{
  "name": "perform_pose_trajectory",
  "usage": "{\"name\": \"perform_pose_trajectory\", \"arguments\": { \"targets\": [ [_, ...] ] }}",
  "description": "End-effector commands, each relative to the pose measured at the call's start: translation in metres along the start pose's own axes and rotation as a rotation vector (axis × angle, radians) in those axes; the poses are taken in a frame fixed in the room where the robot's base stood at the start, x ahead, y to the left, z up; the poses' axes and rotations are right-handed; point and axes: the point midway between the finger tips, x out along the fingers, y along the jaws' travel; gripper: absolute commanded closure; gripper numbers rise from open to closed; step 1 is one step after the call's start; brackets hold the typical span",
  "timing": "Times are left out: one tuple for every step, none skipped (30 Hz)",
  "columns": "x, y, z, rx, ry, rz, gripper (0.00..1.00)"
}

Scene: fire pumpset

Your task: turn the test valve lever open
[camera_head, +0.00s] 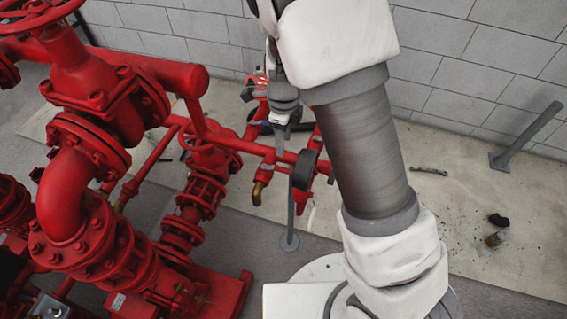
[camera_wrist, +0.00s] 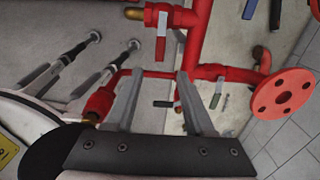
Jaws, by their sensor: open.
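My gripper (camera_wrist: 160,76) is open in the wrist view, with its two grey fingers apart and nothing held between them. A red pipe crosses just beyond the fingertips. Several small levers show on the red pipework: a red lever (camera_wrist: 160,50) hanging below a valve above the fingertips, a small dark green lever (camera_wrist: 163,104) seen between the fingers, and another lever (camera_wrist: 215,97) right of the right finger. I cannot tell which is the test valve lever. In the head view my gripper (camera_head: 280,135) points down at the thin red pipe, partly hiding it; contact is unclear.
Large red pump pipework (camera_head: 95,190) fills the left of the head view. A grey support post (camera_head: 291,215) stands beneath the thin pipe.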

Motion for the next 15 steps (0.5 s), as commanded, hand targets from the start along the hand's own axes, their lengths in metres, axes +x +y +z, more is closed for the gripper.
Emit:
{"name": "perform_pose_trajectory", "arguments": {
  "targets": [
    [0.014,0.000,-0.002,0.002,0.004,0.003,0.46],
    [0.021,0.000,-0.002,0.002,0.004,0.004,0.46],
    [0.029,0.001,-0.001,0.001,0.003,0.004,0.46],
    [0.036,0.000,-0.001,0.001,0.003,0.004,0.46],
    [0.043,0.000,-0.002,0.002,0.003,0.003,0.46],
    [0.051,0.001,-0.001,0.001,0.003,0.004,0.46],
    [0.058,0.001,-0.001,0.002,0.003,0.004,0.46],
    [0.063,0.000,-0.001,0.002,0.002,0.003,0.46],
    [0.071,0.000,-0.001,0.000,0.002,0.004,0.46],
    [0.076,0.000,-0.001,0.000,0.002,0.002,0.46],
    [0.082,0.000,-0.001,0.000,0.002,0.003,0.46],
    [0.087,0.000,-0.001,0.000,0.002,0.002,0.46],
    [0.091,0.000,-0.001,0.000,0.001,0.001,0.46],
    [0.095,0.000,-0.001,0.000,0.001,0.002,0.46],
    [0.099,0.000,-0.001,0.000,0.001,0.001,0.46]
  ]
}}
